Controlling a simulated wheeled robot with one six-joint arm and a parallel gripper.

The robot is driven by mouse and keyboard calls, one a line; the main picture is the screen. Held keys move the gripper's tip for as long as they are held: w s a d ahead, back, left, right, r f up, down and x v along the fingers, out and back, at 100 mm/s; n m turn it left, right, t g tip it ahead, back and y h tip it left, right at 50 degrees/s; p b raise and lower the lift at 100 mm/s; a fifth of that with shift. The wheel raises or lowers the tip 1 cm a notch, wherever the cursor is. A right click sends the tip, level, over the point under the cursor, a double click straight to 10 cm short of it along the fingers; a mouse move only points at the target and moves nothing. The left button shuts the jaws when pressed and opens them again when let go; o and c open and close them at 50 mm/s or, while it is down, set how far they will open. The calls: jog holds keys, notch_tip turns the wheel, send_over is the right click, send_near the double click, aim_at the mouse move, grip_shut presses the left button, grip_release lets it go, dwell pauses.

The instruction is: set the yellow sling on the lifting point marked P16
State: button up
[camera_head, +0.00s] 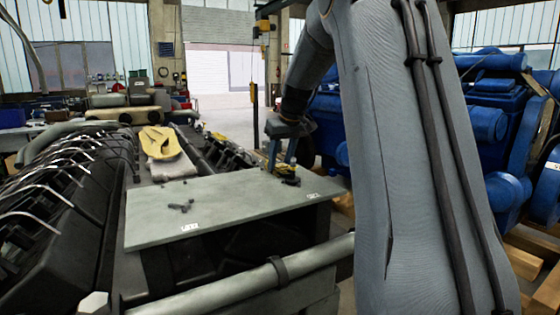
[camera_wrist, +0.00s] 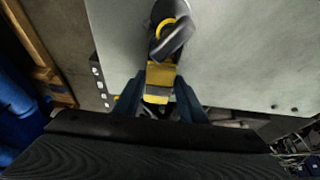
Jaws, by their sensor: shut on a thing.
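My gripper (camera_head: 283,153) is at the far right part of a grey plate, low over its surface. In the wrist view its two blue fingers (camera_wrist: 158,100) are shut on the yellow sling (camera_wrist: 160,76), a yellow and black piece. A dark rounded fitting with a yellow loop (camera_wrist: 166,27) shows just beyond it; I cannot tell whether the loop is on the fitting. In the head view the sling (camera_head: 287,170) is small and partly hidden by the fingers. White labels (camera_head: 190,227) (camera_head: 313,196) on the plate's front edge are too small to read, so I cannot tell which point is P16.
The grey plate (camera_head: 225,205) lies on the dark engine, with several small dark bolts (camera_head: 180,207) on it. A yellow piece (camera_head: 160,143) lies on a cloth behind. A pipe (camera_head: 240,285) runs in front. Blue engines (camera_head: 490,125) stand at right, partly behind my arm.

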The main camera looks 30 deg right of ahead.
jog(key=o, duration=1.4)
jog(key=shift+c, duration=0.2)
jog(key=shift+r, duration=0.1)
jog(key=b+v, duration=0.2)
jog(key=v, duration=0.5)
jog(key=shift+s+r, duration=0.2)
jog(key=shift+r, duration=0.1)
